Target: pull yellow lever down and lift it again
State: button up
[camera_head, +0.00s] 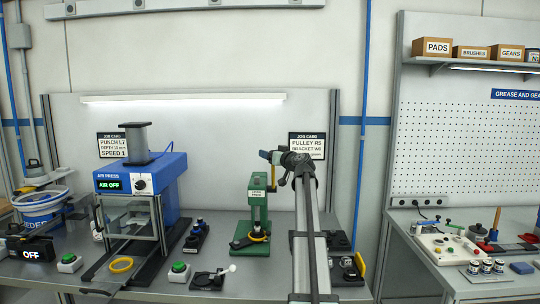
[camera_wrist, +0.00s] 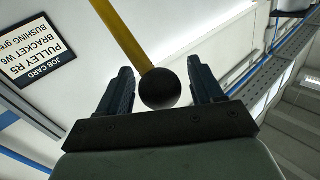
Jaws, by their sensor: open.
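The green press (camera_head: 257,212) stands upright on the bench, left of my arm. Its yellow lever (camera_head: 273,178) shows as a short upright strip at the press's right side, partly hidden by my gripper (camera_head: 272,158). In the wrist view the yellow lever (camera_wrist: 122,28) runs down from the top edge to a black ball knob (camera_wrist: 160,89). The knob lies between the two fingers of my gripper (camera_wrist: 158,78), which are open with a gap visible on each side of it. I cannot tell whether the knob touches the palm.
A blue air press (camera_head: 142,180) reading "AIR OFF" stands to the left. A black fixture (camera_head: 212,279) with a pale-knobbed handle sits left of my arm. A pegboard bench is at right.

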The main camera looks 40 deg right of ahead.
jog(key=shift+w+d, duration=0.1)
jog(key=shift+w, duration=0.4)
jog(key=shift+c, duration=0.4)
grip_shut()
